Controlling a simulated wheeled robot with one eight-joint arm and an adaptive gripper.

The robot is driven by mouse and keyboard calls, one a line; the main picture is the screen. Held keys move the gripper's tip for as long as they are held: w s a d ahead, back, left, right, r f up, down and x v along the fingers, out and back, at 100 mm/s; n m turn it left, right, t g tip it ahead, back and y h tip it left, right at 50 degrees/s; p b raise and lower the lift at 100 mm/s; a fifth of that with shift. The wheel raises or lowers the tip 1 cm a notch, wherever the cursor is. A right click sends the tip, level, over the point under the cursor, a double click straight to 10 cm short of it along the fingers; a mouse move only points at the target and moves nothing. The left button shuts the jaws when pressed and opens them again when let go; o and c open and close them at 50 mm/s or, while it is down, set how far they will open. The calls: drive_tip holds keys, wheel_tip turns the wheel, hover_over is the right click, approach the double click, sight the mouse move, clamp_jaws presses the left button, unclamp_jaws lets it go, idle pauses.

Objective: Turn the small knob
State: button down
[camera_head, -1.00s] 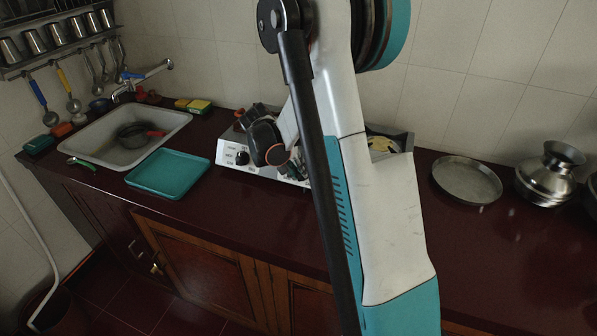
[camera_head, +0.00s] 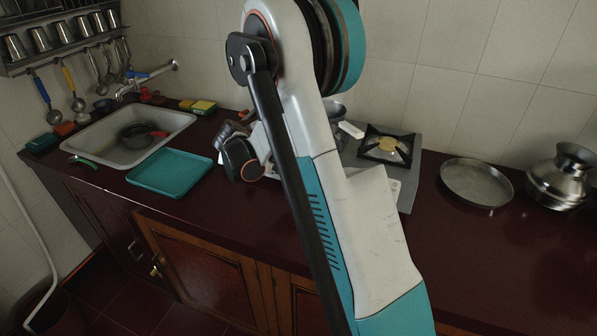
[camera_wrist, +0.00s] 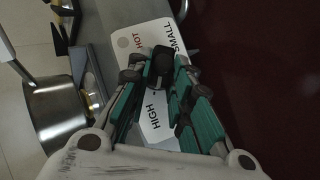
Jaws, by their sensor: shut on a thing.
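In the head view the stove (camera_head: 407,196) is partly behind my arm. My wrist covers its left front there, so the knob and fingertips are hidden in that view.
A metal pot (camera_wrist: 54,112) stands on the stove beside my gripper. A burner (camera_head: 388,149) is at the stove's right. A teal tray (camera_head: 170,174) and sink (camera_head: 110,150) lie left; a round metal pan (camera_head: 476,184) and a metal vessel (camera_head: 560,178) stand right.

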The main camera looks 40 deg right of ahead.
drive_tip(key=shift+f, duration=0.1)
idle(0.3)
drive_tip(key=c, duration=1.4)
unclamp_jaws()
drive_tip(key=shift+c, duration=0.2)
drive_tip(key=v, duration=1.2)
